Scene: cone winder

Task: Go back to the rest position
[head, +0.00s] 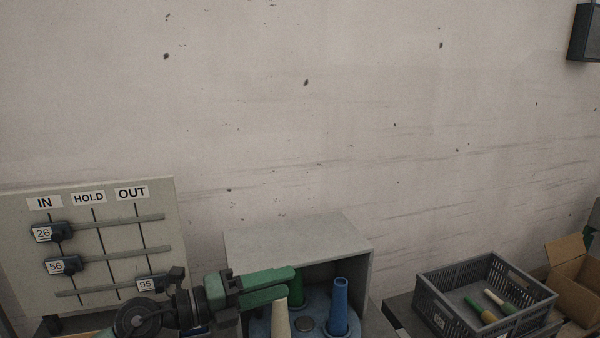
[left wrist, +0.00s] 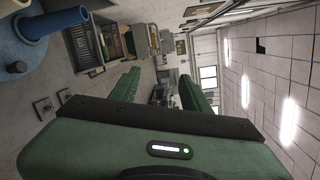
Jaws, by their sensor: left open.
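My left gripper (head: 290,281) comes in from the left at the bottom of the head view, its two green fingers pointing right. It is open, with nothing visible between the fingers. The fingers also show apart in the left wrist view (left wrist: 160,78). In the head view they pass in front of the grey open-fronted box (head: 300,240), above a cream cone (head: 281,320). My right gripper is not in view.
A board (head: 110,240) with IN, HOLD and OUT columns and numbered sliders stands at the left. The wall above is bare, apart from a dark box (head: 587,32) at upper right.

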